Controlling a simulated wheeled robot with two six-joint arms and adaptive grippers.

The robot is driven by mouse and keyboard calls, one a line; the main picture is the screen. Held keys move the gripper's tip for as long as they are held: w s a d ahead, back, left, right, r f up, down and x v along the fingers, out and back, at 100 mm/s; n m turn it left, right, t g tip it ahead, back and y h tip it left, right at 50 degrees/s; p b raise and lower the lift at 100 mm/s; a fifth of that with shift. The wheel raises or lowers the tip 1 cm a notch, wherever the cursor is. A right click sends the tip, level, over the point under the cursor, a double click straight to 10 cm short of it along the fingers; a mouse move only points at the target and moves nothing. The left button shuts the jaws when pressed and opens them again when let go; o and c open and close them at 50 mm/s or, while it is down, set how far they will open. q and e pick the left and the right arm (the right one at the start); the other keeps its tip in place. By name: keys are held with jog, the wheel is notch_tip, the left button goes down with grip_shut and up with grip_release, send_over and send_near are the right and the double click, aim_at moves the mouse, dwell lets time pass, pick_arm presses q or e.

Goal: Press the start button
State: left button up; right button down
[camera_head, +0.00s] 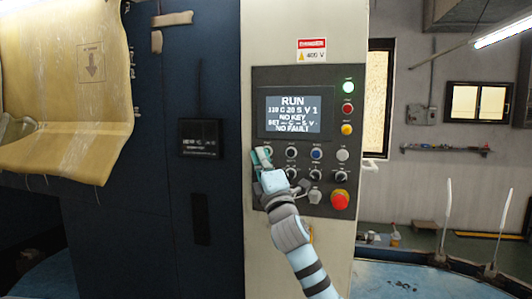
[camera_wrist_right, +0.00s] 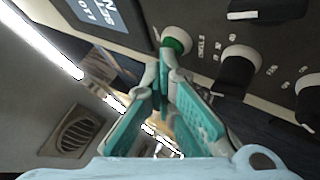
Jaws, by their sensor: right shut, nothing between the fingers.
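The control panel (camera_head: 330,172) is dark and upright on a pale cabinet. Its screen (camera_head: 293,114) reads RUN, NO KEY and NO FAULT. In the right wrist view a green start button (camera_wrist_right: 175,42) with a pale ring sits just beyond my fingertips. In the head view my right gripper (camera_head: 262,155) covers that spot at the left of the upper button row. My right gripper (camera_wrist_right: 167,60) is shut and empty, its teal fingers meeting at the tips. The tips overlap the button's lower edge; I cannot tell whether the button is pressed in. My left gripper is not in view.
A red emergency button (camera_head: 340,199) and several black knobs (camera_wrist_right: 238,70) lie close by on the panel. Green, red and amber lamps (camera_head: 348,108) line its upper right. A yellow sheet (camera_head: 65,85) hangs at the left before the dark blue machine (camera_head: 185,70).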

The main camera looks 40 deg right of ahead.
jog(key=shift+s+a, duration=0.4)
jog(key=shift+a, duration=0.1)
jog(key=shift+a, duration=0.1)
jog(key=s+a, duration=0.1)
jog(key=a, duration=0.1)
jog(key=s+a+p, duration=0.1)
jog(key=a, duration=0.1)
jog(key=shift+s, duration=0.4)
dwell(0.5)
